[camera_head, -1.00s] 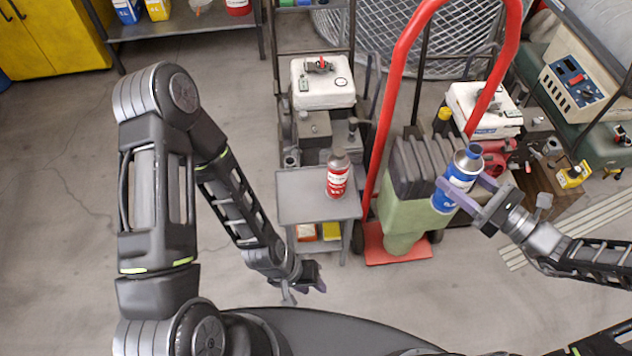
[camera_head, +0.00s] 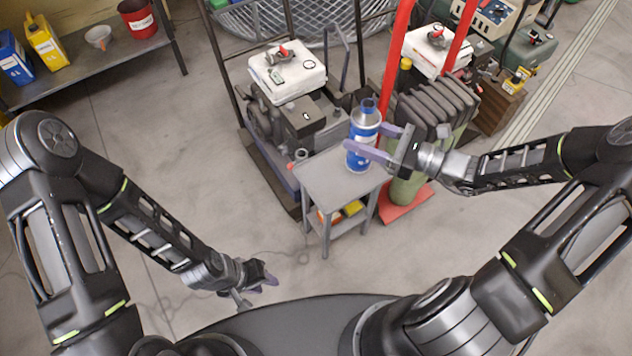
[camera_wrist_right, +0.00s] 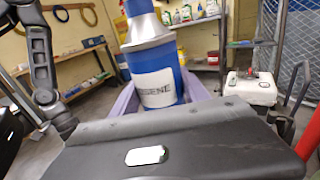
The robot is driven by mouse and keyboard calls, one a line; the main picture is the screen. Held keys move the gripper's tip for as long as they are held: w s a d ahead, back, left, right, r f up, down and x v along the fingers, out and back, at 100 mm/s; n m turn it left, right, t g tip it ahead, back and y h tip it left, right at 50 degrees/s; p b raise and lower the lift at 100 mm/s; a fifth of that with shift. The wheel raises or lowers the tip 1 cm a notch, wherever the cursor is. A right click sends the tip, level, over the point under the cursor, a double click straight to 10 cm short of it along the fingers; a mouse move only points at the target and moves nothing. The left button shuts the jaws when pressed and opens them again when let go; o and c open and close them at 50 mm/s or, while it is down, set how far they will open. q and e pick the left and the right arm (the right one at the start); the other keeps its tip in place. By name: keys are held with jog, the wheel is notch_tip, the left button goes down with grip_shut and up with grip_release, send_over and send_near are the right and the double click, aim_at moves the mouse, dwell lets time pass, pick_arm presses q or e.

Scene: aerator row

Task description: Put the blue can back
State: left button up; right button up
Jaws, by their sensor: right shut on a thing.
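The blue can (camera_head: 361,150), with a white label and a grey top, is held upright between the purple fingers of my right gripper (camera_head: 368,146). It also shows close up between those fingers in the right wrist view (camera_wrist_right: 158,82). In the head view the can overlaps the back right of the small grey table (camera_head: 322,184); I cannot tell whether its base touches the top. The red can seen earlier on this table is not visible; the blue can or gripper may hide it. My left gripper (camera_head: 262,277) is low at the front, away from the table; its finger gap is unclear.
A generator with a white top (camera_head: 287,75) stands behind the table. A shelf (camera_head: 100,66) at far left holds a blue bottle, a yellow bottle, a funnel and a red tub. Floor at left is clear.

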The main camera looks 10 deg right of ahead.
pick_arm(q)
jog(key=shift+d, duration=0.1)
pick_arm(e)
jog(key=shift+f, duration=0.1)
